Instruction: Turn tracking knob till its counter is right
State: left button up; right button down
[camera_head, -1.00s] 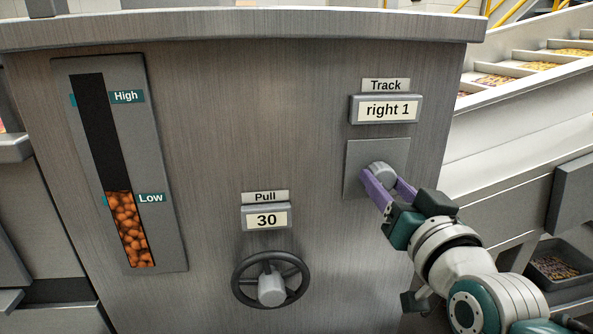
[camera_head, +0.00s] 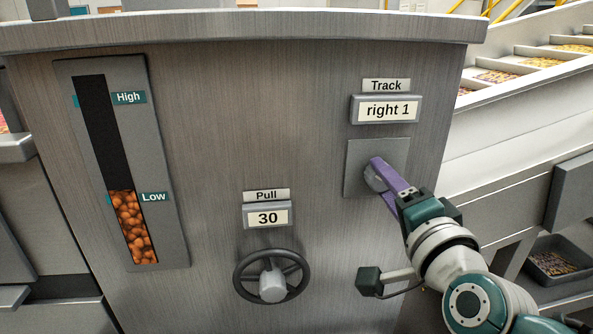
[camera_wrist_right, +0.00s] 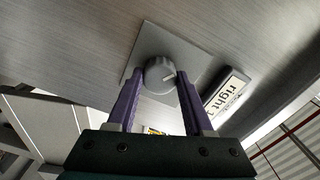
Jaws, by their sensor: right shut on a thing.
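The grey tracking knob (camera_head: 371,183) sits on a square plate (camera_head: 358,158) on the metal panel's right side. Above it, the counter (camera_head: 387,110) under the "Track" label reads "right 1". My right gripper (camera_head: 378,172) is shut on the knob, with its purple fingers partly hiding it in the head view. In the right wrist view the knob (camera_wrist_right: 158,72) lies between the two finger ends, with a pale mark on its face. The counter also shows there (camera_wrist_right: 227,98), tilted. My left gripper is out of view.
A "Pull" counter (camera_head: 267,218) reading 30 sits above a dark handwheel (camera_head: 271,275). A level window (camera_head: 127,225) at left shows orange candies up to about Low. A conveyor (camera_head: 525,70) and a candy tray (camera_head: 558,262) are at right.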

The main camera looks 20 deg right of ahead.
jog(key=shift+m+b, duration=0.5)
jog(key=shift+m, duration=3)
jog(key=shift+c, duration=1.5)
grip_release()
jog(key=shift+s, duration=0.15)
jog(key=v, duration=0.9)
jog(key=shift+s+p, duration=0.35)
jog(key=shift+p, duration=0.05)
